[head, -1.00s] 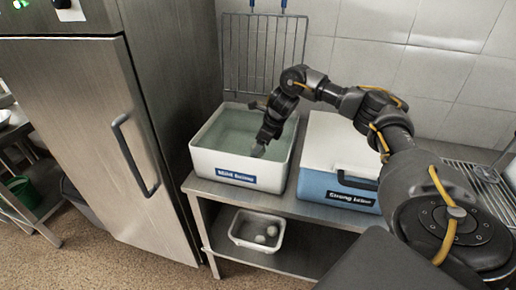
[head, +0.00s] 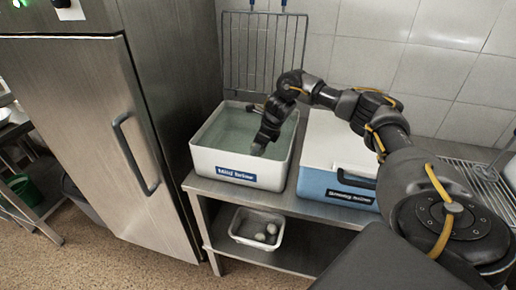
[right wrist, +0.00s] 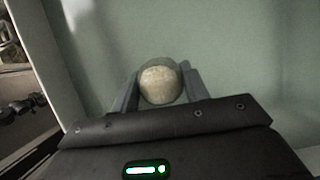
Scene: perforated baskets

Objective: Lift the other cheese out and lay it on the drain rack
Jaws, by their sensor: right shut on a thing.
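My right gripper (head: 257,150) reaches down into the white tub (head: 237,178) labelled "Mild brine". In the right wrist view a round, pale yellowish cheese (right wrist: 160,84) sits between its two fingers, and the gripper (right wrist: 160,90) is shut on it. The pale green brine (head: 228,130) surrounds the fingertips in the head view, and the cheese is hidden there. The drain rack (head: 484,172), a wire rack with a small label, stands at the right edge, partly behind my right arm. My left gripper is not in view.
A blue cooler (head: 338,186) labelled "Strong brine", with a white lid (head: 330,140), stands right of the tub. A wire grid (head: 262,50) leans on the wall behind. A white bin (head: 256,228) with rounded pale items sits on the lower shelf. A steel fridge (head: 95,130) stands left.

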